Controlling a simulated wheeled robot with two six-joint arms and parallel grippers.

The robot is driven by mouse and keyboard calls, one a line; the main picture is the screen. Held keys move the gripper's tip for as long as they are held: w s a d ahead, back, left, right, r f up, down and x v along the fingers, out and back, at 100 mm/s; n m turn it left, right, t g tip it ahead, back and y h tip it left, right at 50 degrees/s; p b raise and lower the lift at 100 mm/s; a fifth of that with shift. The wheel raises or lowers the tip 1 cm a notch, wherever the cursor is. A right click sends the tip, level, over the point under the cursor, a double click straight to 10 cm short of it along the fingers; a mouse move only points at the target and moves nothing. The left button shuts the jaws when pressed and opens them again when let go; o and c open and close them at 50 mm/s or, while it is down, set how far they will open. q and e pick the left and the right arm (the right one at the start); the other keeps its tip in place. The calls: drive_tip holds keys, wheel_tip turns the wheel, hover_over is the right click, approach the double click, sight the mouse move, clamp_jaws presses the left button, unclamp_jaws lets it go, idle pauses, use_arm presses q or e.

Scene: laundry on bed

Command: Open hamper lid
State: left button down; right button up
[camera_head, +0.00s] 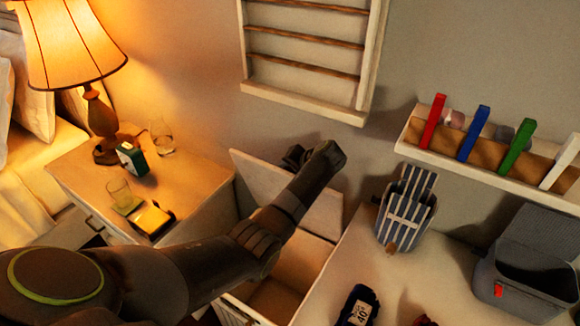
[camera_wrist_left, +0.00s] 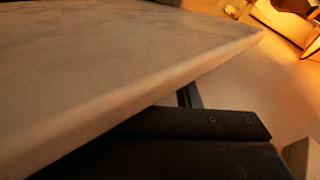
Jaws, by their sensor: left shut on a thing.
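The hamper (camera_head: 312,260) is a pale box between the nightstand and the white-topped surface. Its lid (camera_head: 262,178) is raised and tilted back towards the wall, and part of the open inside shows below. My left arm crosses in front and hides part of the lid and the opening. My left gripper (camera_head: 294,157) is at the lid's upper edge, shut on the lid. In the left wrist view the lid (camera_wrist_left: 90,70) fills the left side as a broad pale panel, with a dark finger (camera_wrist_left: 205,125) along its edge. My right gripper is not in view.
The nightstand (camera_head: 72,172) on the left holds a lamp (camera_head: 75,45), a clock (camera_head: 132,158) and glasses. On the right surface stand a striped container (camera_head: 405,212) and a grey bin (camera_head: 520,285). A wall shelf (camera_head: 480,158) and a slatted wall frame (camera_head: 305,50) are above.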

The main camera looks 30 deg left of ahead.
use_arm(q)
drive_tip(key=shift+a, duration=0.1)
drive_tip(key=c, duration=1.1)
unclamp_jaws()
drive_tip(key=b+v, duration=0.1)
drive_tip(key=v, duration=1.1)
